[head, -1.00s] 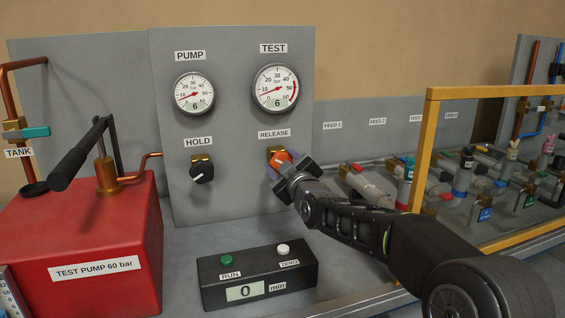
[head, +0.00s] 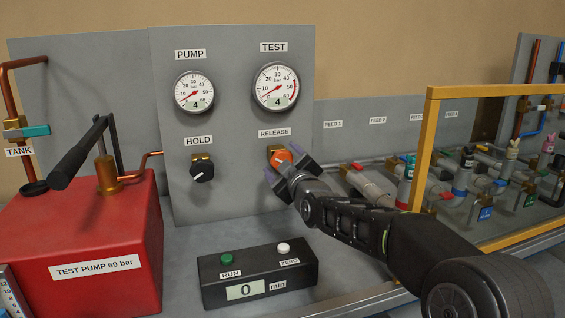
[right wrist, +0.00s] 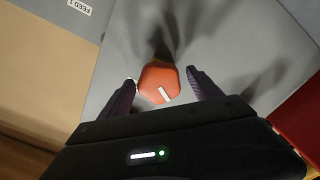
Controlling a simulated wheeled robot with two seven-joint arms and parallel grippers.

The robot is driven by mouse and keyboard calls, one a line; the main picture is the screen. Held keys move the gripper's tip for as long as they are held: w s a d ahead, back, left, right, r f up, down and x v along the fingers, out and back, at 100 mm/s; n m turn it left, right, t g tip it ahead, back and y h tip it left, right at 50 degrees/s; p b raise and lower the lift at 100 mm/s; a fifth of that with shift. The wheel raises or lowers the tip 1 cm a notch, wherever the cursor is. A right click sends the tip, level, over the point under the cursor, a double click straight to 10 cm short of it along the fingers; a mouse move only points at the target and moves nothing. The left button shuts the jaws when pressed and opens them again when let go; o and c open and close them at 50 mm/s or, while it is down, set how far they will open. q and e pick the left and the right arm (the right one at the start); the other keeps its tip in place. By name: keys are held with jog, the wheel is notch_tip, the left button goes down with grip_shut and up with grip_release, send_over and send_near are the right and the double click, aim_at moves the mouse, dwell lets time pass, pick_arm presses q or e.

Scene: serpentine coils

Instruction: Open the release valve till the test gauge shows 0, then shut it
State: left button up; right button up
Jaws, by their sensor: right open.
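The orange release valve knob (head: 281,158) sits on the grey panel under the RELEASE label. In the right wrist view the knob (right wrist: 160,83) lies between the finger pads, with a white pointer mark on its face. My right gripper (head: 288,168) is open, its fingers on either side of the knob with a gap showing on at least one side; it also shows in the right wrist view (right wrist: 162,88). The pump gauge (head: 194,92) also reads 4. My left gripper is not in view.
The black hold knob (head: 202,171) is left of the release knob. A black timer box (head: 258,272) with green and white buttons stands in front. The red test pump (head: 95,240) is at the left. A yellow frame (head: 424,150) and several feed pipes are at the right.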

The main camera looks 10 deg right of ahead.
jog(key=s, duration=0.7)
jog(key=shift+s+d, duration=0.25)
jog(key=shift+s, duration=0.15)
dwell(3.4)
